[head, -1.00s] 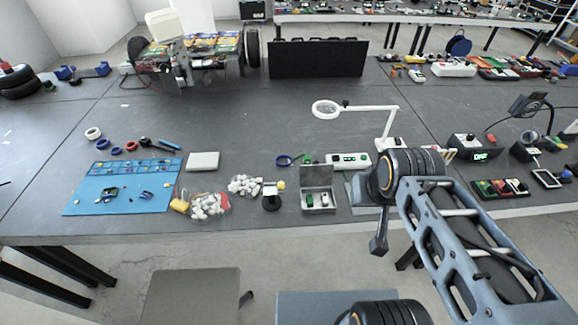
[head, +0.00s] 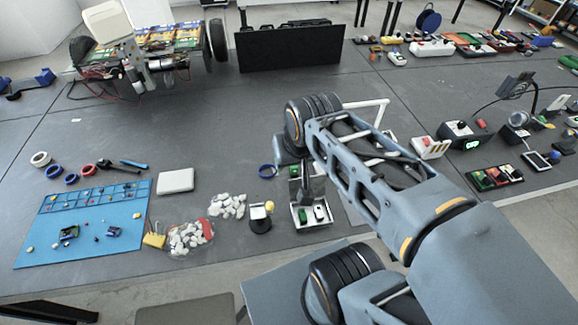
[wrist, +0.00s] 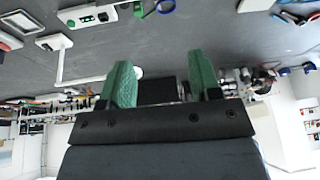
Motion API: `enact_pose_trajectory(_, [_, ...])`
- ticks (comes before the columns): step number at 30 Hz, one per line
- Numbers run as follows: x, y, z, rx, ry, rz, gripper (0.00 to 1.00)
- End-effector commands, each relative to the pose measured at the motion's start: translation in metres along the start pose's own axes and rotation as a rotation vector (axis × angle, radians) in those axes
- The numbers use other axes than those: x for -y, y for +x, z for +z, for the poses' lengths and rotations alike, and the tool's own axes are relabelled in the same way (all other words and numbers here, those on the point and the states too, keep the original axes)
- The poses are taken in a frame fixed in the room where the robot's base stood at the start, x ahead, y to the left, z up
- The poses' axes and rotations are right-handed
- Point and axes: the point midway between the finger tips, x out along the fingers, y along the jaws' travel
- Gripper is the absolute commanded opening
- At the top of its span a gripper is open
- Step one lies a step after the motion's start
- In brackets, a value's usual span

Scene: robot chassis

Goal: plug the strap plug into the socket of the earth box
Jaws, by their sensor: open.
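The wrist view is upside down. In it a white box with green marks and dark openings (wrist: 92,16), which looks like the earth box, lies on the grey bench. Beside it is a blue and green loop (wrist: 160,6), probably the strap; I cannot make out its plug. The blue loop (head: 267,171) also shows in the head view, left of my arm.

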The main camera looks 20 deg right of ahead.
Motion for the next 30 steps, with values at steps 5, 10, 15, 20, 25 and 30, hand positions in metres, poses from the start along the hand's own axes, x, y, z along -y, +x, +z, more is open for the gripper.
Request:
enact_pose_trajectory(5, [-0.012, 0.063, -0.035, 0.093, 0.384, 0.044, 0.57])
enact_pose_trajectory(10, [-0.032, 0.133, -0.076, 0.177, 0.834, 0.128, 0.57])
enact_pose_trajectory(15, [-0.056, 0.202, -0.105, 0.232, 1.219, 0.228, 0.57])
enact_pose_trajectory(20, [-0.074, 0.249, -0.120, 0.254, 1.467, 0.305, 0.57])
enact_pose_trajectory(25, [-0.084, 0.278, -0.123, 0.263, 1.597, 0.351, 0.57])
enact_pose_trajectory(30, [-0.087, 0.307, -0.113, 0.266, 1.626, 0.362, 0.57])
